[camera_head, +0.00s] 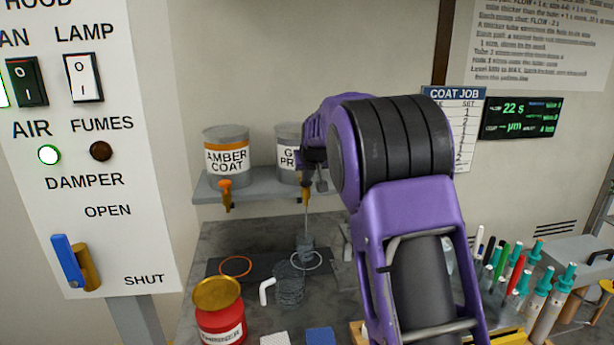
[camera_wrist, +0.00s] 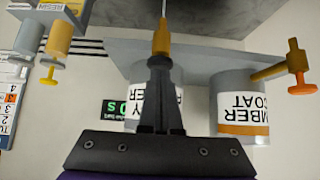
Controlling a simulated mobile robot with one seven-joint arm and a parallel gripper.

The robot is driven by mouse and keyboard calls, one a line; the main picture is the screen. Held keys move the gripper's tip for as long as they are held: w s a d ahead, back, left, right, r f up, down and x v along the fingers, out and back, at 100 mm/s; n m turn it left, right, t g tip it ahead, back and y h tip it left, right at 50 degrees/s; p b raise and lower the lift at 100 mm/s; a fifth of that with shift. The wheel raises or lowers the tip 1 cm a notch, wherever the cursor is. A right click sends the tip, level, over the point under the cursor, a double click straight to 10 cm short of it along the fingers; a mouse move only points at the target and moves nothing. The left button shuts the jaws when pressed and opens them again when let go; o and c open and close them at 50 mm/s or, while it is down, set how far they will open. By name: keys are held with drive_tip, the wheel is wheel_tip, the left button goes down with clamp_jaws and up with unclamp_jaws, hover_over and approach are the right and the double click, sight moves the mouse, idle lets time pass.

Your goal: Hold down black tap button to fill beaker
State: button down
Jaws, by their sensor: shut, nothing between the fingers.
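The grey primer tin (camera_head: 288,146) stands on the shelf, partly hidden by my arm, with a brass tap (camera_head: 306,194) below it. The tap also shows in the wrist view (camera_wrist: 161,40). A thin grey stream runs down from it to a small clear beaker (camera_head: 305,243), which appears to stand within a pale ring on the dark mat. My gripper (camera_wrist: 160,62) is shut, its dark fingertips right at the tap. The black button is hidden behind the fingers, so contact cannot be seen directly.
The amber coat tin (camera_head: 226,158) stands left, with an orange-button tap (camera_head: 226,190). A clear vessel (camera_head: 290,285), white bent handle (camera_head: 266,290) and red jar (camera_head: 220,318) stand in front. A green display (camera_head: 520,117) reads 22 s. Several teal-capped tubes (camera_head: 541,290) stand right.

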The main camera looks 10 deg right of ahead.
drive_tip(key=shift+s+f, duration=0.15)
drive_tip(key=shift+f, duration=0.2)
drive_tip(key=s+r+p, duration=0.2)
drive_tip(key=s+r, duration=0.4)
drive_tip(key=r, duration=0.5)
drive_tip(key=shift+s+r, duration=0.4)
drive_tip(key=shift+a, duration=0.1)
